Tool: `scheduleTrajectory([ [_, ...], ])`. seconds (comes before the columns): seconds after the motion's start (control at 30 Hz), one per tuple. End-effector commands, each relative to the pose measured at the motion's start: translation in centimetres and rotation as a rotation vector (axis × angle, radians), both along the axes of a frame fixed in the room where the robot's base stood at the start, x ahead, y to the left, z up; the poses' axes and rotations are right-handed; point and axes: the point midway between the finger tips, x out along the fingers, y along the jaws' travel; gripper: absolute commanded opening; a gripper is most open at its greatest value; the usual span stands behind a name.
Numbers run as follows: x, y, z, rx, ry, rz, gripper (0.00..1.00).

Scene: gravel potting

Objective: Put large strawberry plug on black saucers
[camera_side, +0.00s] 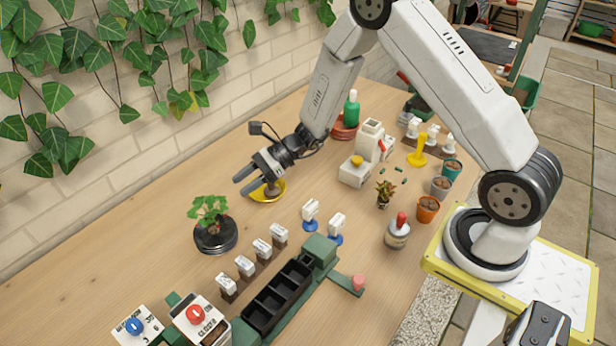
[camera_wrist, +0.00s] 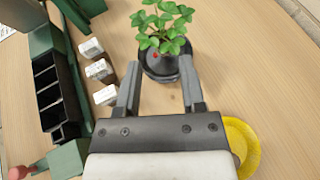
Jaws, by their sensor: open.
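A leafy green strawberry plug (camera_side: 208,212) stands upright on a black saucer (camera_side: 216,245) at the left of the table. In the wrist view the plug (camera_wrist: 166,28) is at the top with a small red spot on it, and the black saucer (camera_wrist: 157,72) shows under it, between my finger tips. My gripper (camera_side: 243,182) is open, with nothing between its fingers, to the right of and above the plug in the side view. It is over a yellow saucer (camera_side: 279,193), which holds a small brown thing partly hidden by the gripper. The wrist view also shows my gripper (camera_wrist: 160,68).
A green rack with black cells (camera_side: 278,297) and a row of white-labelled blocks (camera_side: 244,266) stand in front of the plug. A white machine (camera_side: 362,160), small pots (camera_side: 427,208) and a red-capped bottle (camera_side: 397,232) stand to the right. The brick wall is behind.

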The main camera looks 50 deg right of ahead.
Motion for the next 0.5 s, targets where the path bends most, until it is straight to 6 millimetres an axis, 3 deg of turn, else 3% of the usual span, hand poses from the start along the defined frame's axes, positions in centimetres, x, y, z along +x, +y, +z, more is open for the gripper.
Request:
scheduleTrajectory([
  [0.27,-1.1,0.3,0.3,-0.055,-0.013,0.06,0.51],
  [0.5,-5.2,0.6,1.2,-0.254,-0.072,0.277,0.51],
])
